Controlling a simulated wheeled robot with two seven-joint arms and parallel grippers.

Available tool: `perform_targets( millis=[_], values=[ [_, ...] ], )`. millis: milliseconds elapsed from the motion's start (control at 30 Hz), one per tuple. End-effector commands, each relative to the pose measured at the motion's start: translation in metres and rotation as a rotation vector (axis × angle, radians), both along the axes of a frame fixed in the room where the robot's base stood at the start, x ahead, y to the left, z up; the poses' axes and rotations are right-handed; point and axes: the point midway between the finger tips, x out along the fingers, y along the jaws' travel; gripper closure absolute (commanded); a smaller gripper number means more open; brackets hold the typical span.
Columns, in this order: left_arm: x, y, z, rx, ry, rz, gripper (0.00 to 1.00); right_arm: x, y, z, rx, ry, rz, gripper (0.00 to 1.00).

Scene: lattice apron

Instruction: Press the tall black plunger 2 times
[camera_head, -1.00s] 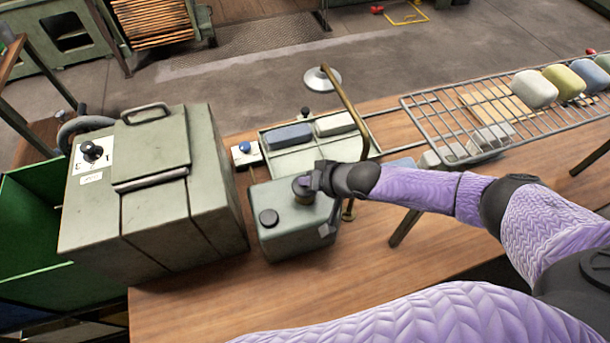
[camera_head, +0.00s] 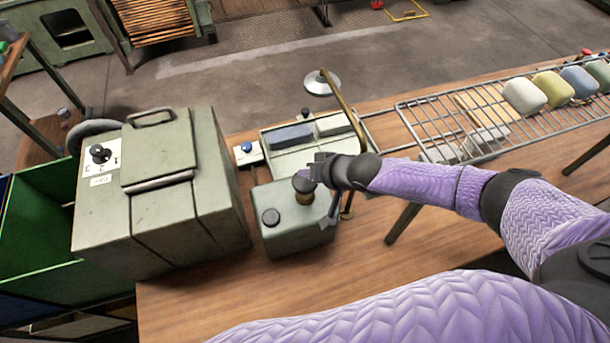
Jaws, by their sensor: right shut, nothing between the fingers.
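The tall black plunger (camera_head: 303,186) stands on a grey-green box (camera_head: 290,234) on the wooden bench, with a brass stem showing under its dark cap. My right gripper (camera_head: 313,173) is shut and empty, right at the plunger's cap. It hides part of the cap, and I cannot tell whether they touch. My left gripper is not in view.
A big grey-green machine (camera_head: 165,200) with a dial stands to the left. A tray (camera_head: 290,160) with blocks lies behind the box, and a curved brass pipe (camera_head: 345,110) rises beside it. A wire rack (camera_head: 450,130) stands at the right. Bare bench lies in front.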

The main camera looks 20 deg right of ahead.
Motion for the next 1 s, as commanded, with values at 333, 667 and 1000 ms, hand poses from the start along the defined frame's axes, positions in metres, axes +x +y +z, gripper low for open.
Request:
perform_targets(
  millis=[333,667,1000],
  values=[
    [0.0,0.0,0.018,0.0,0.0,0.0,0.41,0.0,0.0,0.019,0.001,-0.001,0.0,1.0],
    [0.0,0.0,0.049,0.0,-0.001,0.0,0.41,0.0,0.0,0.051,0.0,-0.002,0.001,1.0],
    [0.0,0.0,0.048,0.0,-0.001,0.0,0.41,0.0,0.0,0.05,0.0,-0.002,0.001,1.0]
  ],
)
